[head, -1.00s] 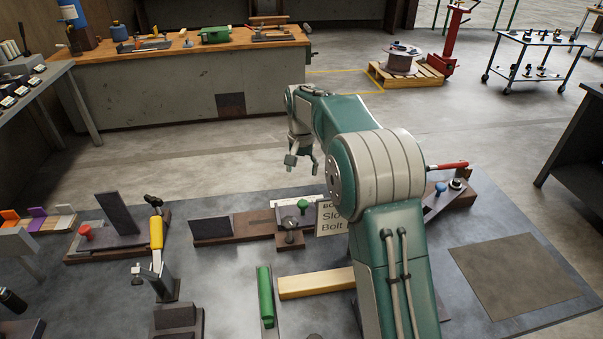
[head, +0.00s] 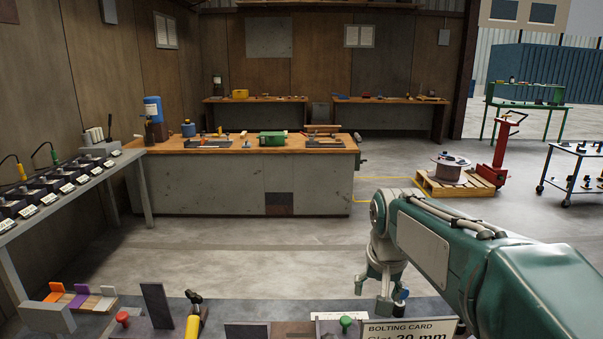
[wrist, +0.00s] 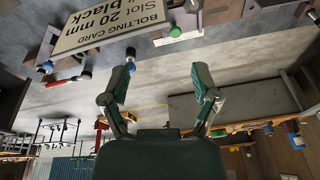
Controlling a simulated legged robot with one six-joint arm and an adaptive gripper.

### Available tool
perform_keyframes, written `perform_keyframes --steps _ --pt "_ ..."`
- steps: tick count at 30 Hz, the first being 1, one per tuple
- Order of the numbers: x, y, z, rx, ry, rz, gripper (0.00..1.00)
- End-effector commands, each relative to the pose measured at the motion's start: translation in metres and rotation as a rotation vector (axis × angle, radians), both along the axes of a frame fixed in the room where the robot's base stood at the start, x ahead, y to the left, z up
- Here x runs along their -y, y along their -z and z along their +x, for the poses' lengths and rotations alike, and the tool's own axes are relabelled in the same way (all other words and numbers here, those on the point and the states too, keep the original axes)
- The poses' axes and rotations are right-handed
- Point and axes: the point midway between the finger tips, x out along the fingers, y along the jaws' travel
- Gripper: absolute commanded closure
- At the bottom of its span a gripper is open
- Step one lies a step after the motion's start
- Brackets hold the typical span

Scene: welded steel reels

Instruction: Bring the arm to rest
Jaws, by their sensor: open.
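My green and grey arm (head: 440,245) reaches in from the lower right of the head view, bent at a joint. My gripper (head: 386,299) hangs fingers down over the far part of the near table, left of that arm link. In the wrist view my gripper (wrist: 160,84) has its two fingers spread wide, with nothing between them. The bolting card (head: 410,328) stands just below the gripper in the head view; it also shows upside down in the wrist view (wrist: 120,25), apart from the fingers. I cannot tell how close the fingertips are to the table.
The near table holds a green knob (head: 346,322), a red knob (head: 122,318) and a yellow handle (head: 192,328). A side bench (head: 70,188) with several labelled boxes runs along the left. A wooden workbench (head: 180,175) stands beyond clear floor. A reel (head: 448,170) sits on a pallet.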

Motion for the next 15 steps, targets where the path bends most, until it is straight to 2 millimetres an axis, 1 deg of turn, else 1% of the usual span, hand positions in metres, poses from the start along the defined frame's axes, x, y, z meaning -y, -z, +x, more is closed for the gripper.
perform_keyframes --steps 1,7,11,15 --pt "0.002 -0.006 -0.018 0.021 -0.011 -0.003 0.21" --pt "0.007 -0.012 -0.079 0.096 -0.068 -0.020 0.21" --pt "0.009 -0.008 -0.117 0.144 -0.104 -0.034 0.21" --pt "0.012 0.002 -0.157 0.194 -0.141 -0.052 0.21"
